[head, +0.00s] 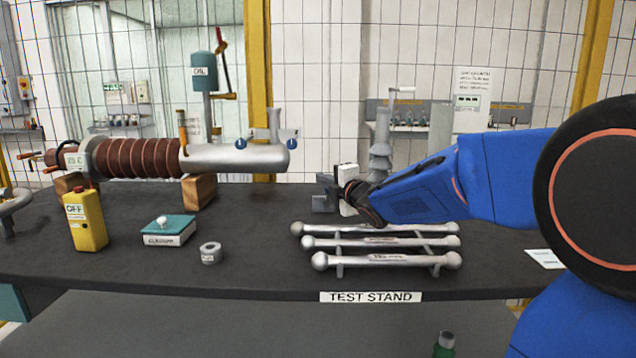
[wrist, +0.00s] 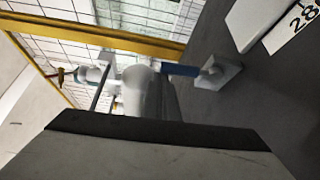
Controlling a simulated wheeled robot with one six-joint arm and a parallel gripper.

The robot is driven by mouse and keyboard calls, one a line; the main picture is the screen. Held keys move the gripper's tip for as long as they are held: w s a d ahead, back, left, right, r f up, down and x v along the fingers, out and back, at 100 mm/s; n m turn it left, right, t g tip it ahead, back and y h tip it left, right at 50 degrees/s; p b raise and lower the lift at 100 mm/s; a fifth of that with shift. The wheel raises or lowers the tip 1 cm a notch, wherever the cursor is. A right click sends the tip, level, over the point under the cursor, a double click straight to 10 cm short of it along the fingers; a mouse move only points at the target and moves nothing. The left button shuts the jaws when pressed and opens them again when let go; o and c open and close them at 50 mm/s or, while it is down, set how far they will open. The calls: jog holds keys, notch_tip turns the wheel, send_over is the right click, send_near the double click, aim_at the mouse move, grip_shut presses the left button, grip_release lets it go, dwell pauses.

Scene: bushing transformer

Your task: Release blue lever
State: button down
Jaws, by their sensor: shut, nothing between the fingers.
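In the head view, a silver tube (head: 235,157) carries two small blue parts, one at its middle (head: 240,143) and one near its right end (head: 292,144). In the wrist view, a short blue bar (wrist: 180,70) lies between a rounded silver body (wrist: 140,90) and a pale plate (wrist: 217,75). I cannot tell which blue part in the head view matches this bar. My gripper (head: 324,196) is shut and empty, above the table behind the silver rods, to the right of the tube and apart from it. Its fingertips are small and partly hidden.
The brown ribbed bushing (head: 143,158) rests on wooden blocks (head: 199,191). Silver rods (head: 387,261) lie on a rack. The dark table (head: 250,215) is clear between.

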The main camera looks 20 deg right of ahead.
jog(key=shift+s+d+m+t, duration=0.15)
jog(key=shift+d+m+t, duration=0.15)
jog(key=shift+d+m, duration=0.2)
dwell(0.3)
jog(key=shift+s, duration=0.1)
